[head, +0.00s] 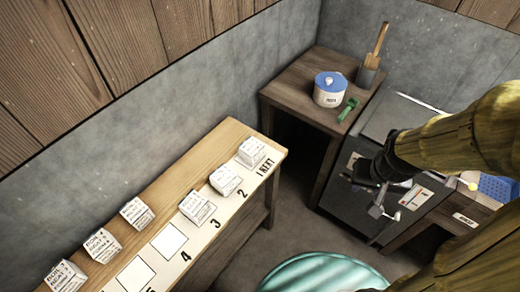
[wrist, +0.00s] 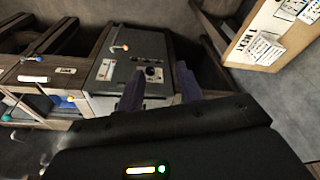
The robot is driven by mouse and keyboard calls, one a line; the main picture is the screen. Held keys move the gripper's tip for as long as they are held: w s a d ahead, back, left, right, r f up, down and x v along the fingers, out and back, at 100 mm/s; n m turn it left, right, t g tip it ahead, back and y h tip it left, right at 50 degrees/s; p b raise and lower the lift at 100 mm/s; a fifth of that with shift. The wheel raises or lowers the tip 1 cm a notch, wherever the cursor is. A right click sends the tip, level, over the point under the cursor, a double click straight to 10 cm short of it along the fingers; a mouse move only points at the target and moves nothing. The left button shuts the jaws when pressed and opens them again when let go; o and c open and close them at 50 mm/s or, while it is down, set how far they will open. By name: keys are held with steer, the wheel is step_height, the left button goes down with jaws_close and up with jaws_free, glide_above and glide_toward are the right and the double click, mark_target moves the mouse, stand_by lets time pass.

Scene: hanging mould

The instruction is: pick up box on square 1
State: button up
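The numbered bench (head: 222,232) carries a pale strip of squares marked NEXT, 2, 3, 4 and on. More white boxes sit by 2 (head: 225,180) and 3 (head: 195,206). My gripper (head: 376,196) hangs right of the bench, apart from the boxes, in front of the dark cabinet. In the wrist view its fingers (wrist: 160,88) are spread with nothing between them.
Squares 4 (head: 169,241) and 5 (head: 136,273) are empty. Several boxes (head: 102,245) stand along the wall side of the bench. A side table (head: 293,91) bears a blue-lidded pot (head: 330,90). A round teal surface (head: 325,275) is at the bottom. Floor lies open between bench and cabinet (head: 345,196).

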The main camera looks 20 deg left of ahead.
steer(key=o, duration=0.5)
steer(key=shift+w+f, duration=0.1)
steer(key=o, duration=0.7)
steer(key=w+f+n+b, duration=0.1)
steer(key=w+f, duration=0.1)
steer(key=w+f+n+t+b, duration=0.1)
steer(key=w+f+b, duration=0.1)
steer(key=f, duration=0.1)
steer(key=shift+w+d, duration=0.2)
steer(key=shift+w, duration=0.1)
steer(key=shift+c, duration=0.2)
steer(key=w+a+f+n+t+y+b, duration=0.2)
steer(key=w+a+f+n+y+b, duration=0.25)
steer(key=f, duration=0.35)
steer(key=w+a+f+n+t+y+b, duration=0.2)
steer(key=w+a+f+n+y+b, duration=0.1)
steer(key=w+a+f+b, duration=0.4)
steer(key=s+a+f+n+y+b, duration=0.3)
steer(key=a+y, duration=0.3)
steer(key=y, duration=0.3)
steer(key=shift+s, duration=0.2)
steer(key=shift+a, duration=0.1)
